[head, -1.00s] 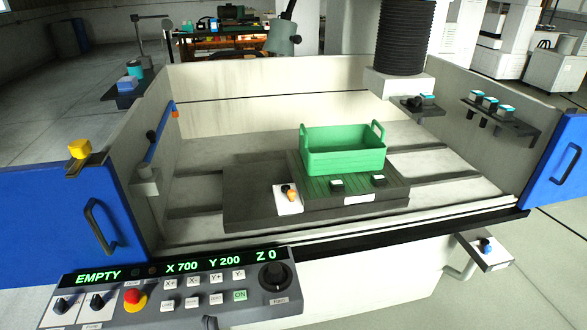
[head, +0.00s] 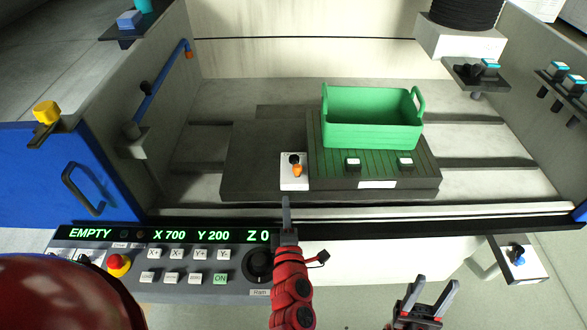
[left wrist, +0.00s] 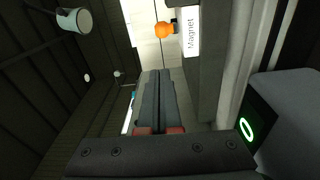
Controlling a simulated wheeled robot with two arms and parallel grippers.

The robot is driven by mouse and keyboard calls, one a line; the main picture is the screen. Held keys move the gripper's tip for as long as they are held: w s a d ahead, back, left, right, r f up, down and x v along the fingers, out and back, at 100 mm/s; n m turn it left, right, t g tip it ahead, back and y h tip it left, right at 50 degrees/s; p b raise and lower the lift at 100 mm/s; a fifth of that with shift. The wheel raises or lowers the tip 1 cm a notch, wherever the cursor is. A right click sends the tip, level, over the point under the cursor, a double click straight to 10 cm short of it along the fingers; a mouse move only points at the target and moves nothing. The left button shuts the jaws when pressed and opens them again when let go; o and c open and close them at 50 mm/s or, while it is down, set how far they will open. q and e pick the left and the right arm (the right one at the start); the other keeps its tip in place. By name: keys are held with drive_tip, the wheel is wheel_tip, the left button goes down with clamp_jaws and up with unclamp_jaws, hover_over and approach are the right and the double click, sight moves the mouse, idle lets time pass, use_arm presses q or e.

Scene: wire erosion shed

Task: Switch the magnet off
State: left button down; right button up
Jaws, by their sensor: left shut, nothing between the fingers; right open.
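The magnet switch (head: 289,183) is a small white plate with a black base and an orange knob (head: 297,170), at the front left of the dark magnet block (head: 325,172). In the left wrist view the orange knob (left wrist: 164,29) stands out beside the white plate (left wrist: 191,30), which reads "Magnet". My left gripper (head: 286,201) is shut and empty, just in front of the plate in the head view; the wrist view shows its fingers (left wrist: 154,76) pointing towards the knob with a gap. My right gripper (head: 431,286) is open and empty, low and to the right.
A green basket (head: 372,134) stands on the block, with two white-topped buttons (head: 353,164) in front. The control panel (head: 180,293), reading EMPTY, X 700, Y 200, Z 0, lies at the front left. A blue nozzle arm (head: 165,79) stands at the left wall.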

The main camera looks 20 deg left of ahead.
use_arm(q)
drive_tip(key=x, duration=0.3)
drive_tip(key=p+x, duration=0.1)
drive_tip(key=x, duration=0.2)
drive_tip(key=d+p+x, duration=0.1)
drive_tip(key=x, duration=0.2)
drive_tip(key=shift+w+a+f, duration=0.15)
drive_tip(key=shift+w+f, duration=0.15)
drive_tip(key=shift+w, duration=0.2)
drive_tip(key=shift+w+a+f, duration=0.1)
drive_tip(key=shift+w+a, duration=0.05)
drive_tip(key=shift+w, duration=0.15)
drive_tip(key=shift+f, duration=0.1)
